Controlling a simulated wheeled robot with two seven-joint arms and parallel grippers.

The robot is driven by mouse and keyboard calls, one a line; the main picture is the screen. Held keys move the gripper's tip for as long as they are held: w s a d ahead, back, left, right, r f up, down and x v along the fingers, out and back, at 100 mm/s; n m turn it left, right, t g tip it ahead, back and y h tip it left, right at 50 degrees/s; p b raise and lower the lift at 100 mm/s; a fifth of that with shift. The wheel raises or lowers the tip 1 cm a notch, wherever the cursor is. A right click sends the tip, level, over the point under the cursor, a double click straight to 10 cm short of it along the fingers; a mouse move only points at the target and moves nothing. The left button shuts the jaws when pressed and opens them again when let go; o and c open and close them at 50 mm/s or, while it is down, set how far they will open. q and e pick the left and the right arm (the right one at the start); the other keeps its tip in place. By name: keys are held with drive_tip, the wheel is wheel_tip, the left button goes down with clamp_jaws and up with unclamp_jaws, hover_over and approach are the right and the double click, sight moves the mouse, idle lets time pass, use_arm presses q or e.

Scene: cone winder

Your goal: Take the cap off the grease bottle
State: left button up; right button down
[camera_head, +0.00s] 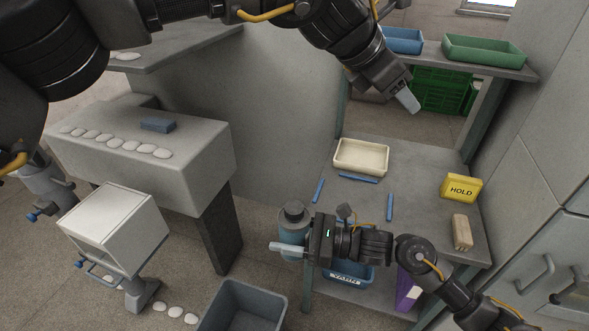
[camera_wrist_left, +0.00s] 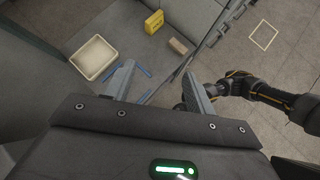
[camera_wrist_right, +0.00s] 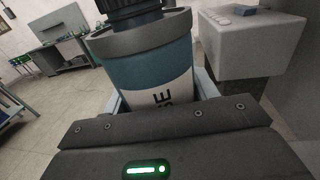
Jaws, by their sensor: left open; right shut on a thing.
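The grease bottle (camera_head: 292,226) is blue-grey with a dark cap (camera_head: 293,210) on its top. My right gripper (camera_head: 290,247) is shut on the bottle's body and holds it upright at the front left of the grey table. In the right wrist view the bottle (camera_wrist_right: 145,70) fills the space between the fingers, with part of a label showing and the dark cap (camera_wrist_right: 135,8) cut off by the top edge. My left gripper (camera_head: 408,98) is open and empty, high above the back of the table. Its fingers (camera_wrist_left: 155,90) stand apart in the left wrist view.
On the table (camera_head: 420,200) are a cream tray (camera_head: 361,157), several blue strips, a yellow HOLD block (camera_head: 461,188) and a tan block (camera_head: 462,232). A grey bin (camera_head: 243,308) stands on the floor. A shelf at the back right holds blue and green trays (camera_head: 484,51).

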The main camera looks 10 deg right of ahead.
use_arm(q)
drive_tip(key=s+a+f+m+y, duration=0.1)
drive_tip(key=a+f+m+y, duration=0.65)
drive_tip(key=a, duration=0.45)
drive_tip(key=m+g+y, duration=0.1)
drive_tip(key=m+y, duration=0.1)
drive_tip(key=m, duration=0.3)
hover_over(293, 207)
drive_tip(key=w, duration=0.1)
drive_tip(key=f, duration=0.4)
drive_tip(key=shift+d+f, duration=0.2)
drive_tip(key=shift+d, duration=0.05)
drive_tip(key=shift+s+a+m+g, duration=0.2)
drive_tip(key=shift+s+m+g, duration=0.05)
drive_tip(key=shift+m+g, duration=0.15)
drive_tip(key=shift+s+m, duration=0.3)
drive_tip(key=shift+m, duration=0.55)
drive_tip(key=shift+f, duration=4)
